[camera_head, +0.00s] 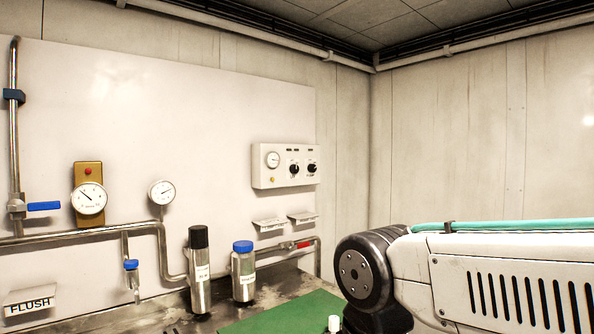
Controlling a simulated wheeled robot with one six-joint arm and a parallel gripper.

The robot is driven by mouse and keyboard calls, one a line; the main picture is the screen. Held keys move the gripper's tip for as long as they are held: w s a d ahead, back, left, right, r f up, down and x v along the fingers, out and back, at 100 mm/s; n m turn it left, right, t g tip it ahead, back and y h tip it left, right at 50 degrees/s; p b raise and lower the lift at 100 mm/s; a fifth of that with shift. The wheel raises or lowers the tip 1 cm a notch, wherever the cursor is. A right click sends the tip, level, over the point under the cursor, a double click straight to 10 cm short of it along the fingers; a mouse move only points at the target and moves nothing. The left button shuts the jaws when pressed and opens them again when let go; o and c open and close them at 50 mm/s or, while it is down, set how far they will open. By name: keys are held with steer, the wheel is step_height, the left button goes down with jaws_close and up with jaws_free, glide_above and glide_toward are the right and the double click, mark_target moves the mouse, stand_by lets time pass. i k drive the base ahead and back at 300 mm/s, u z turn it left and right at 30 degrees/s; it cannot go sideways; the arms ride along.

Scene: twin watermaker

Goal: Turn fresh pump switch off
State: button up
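A white control box (262,180) is mounted on the wall panel right of centre. It carries a small round gauge (273,160) and two black rotary knobs, a left knob (294,169) and a right knob (312,167). The lettering above the knobs is too small to read, so I cannot tell which one is the fresh pump switch or its setting. A small yellow button or lamp (272,180) sits below the gauge. My arm fills the lower right, apart from the box in the picture. My gripper is out of view.
Below the box are label plates (268,225) and a pipe with a red handle (303,245). A black-capped cylinder (199,275) and a blue-capped cylinder (243,275) stand near a green surface (285,315). Gauges, pipes and a blue lever (44,206) are at left.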

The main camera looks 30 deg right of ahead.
mark_target(312, 168)
steer(key=i, duration=0.85)
steer(key=z, duration=0.1)
